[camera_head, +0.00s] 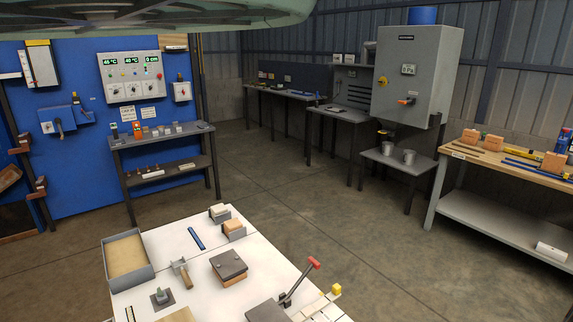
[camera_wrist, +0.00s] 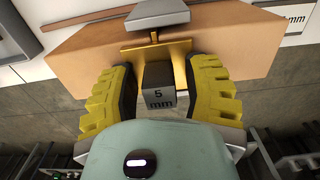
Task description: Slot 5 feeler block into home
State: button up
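In the wrist view a small grey block (camera_wrist: 159,98) marked "5 mm" stands between the two yellow, black-padded fingers of my gripper (camera_wrist: 158,66). The fingers are part-way apart, one on each side of it. Narrow dark gaps show beside its marked face, so contact at the fingertips cannot be made out. A brass-coloured plate (camera_wrist: 155,51) lies just beyond the block, against a tan block (camera_wrist: 90,55). The far end of the grey block is not clear. Which tan block is the home cannot be told. My gripper does not show in the head view.
In the head view a white table (camera_head: 165,238) holds a grey tray (camera_head: 128,262), a dark-topped block (camera_head: 229,266) and a red-handled lever (camera_head: 300,284). A wooden bench (camera_head: 490,170) with tan blocks (camera_head: 494,143) stands at right. The floor between is clear.

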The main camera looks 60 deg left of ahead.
jog(key=c, duration=0.6)
jog(key=shift+c, duration=0.2)
jog(key=shift+r, duration=0.15)
grip_shut()
jog(key=shift+r+p, duration=0.6)
jog(key=shift+p, duration=0.15)
jog(key=shift+r, duration=0.25)
jog(key=shift+r+p, duration=0.35)
jog(key=shift+p, duration=0.1)
jog(key=shift+r+p, duration=0.3)
jog(key=shift+r, duration=0.05)
jog(key=shift+w+r+p, duration=0.1)
jog(key=shift+r+p, duration=0.35)
jog(key=shift+r, duration=0.05)
jog(key=shift+r, duration=0.2)
